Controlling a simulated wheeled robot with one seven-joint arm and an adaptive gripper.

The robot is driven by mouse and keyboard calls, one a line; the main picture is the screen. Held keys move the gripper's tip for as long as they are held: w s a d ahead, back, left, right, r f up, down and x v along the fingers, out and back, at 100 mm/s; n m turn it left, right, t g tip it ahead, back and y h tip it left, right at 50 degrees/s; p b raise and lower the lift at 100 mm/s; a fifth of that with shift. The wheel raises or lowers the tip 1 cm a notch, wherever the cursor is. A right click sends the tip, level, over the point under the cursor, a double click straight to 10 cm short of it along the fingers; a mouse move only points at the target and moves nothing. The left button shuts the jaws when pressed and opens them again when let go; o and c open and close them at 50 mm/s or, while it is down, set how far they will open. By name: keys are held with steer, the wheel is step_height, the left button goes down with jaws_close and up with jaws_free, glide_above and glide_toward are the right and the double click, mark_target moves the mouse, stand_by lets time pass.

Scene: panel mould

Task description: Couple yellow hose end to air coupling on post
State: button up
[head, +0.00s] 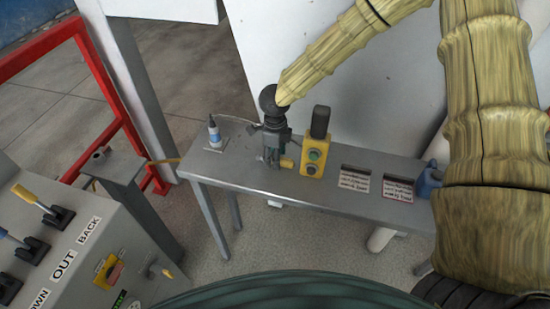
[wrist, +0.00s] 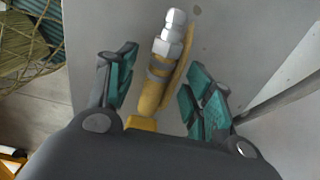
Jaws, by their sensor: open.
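The yellow hose end (wrist: 152,92), with a silver metal fitting (wrist: 170,35) at its tip, lies on the grey bench between the spread fingers of my gripper (wrist: 162,88). Gaps show on both sides of it. In the head view my gripper (head: 271,156) points down at the bench, and a short yellow piece of the hose end (head: 287,163) shows beside it. The rest is hidden by the gripper. A grey post (head: 122,170) stands left of the bench with a small stub (head: 98,155) on top, perhaps the air coupling; its detail is too small to tell.
Two labelled slots (head: 355,179) lie further right. A control panel (head: 60,245) with levers is at lower left, a red frame (head: 105,85) behind.

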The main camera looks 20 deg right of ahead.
steer(key=shift+f, duration=0.25)
steer(key=shift+c, duration=0.2)
jaws_close()
steer(key=shift+r, duration=0.1)
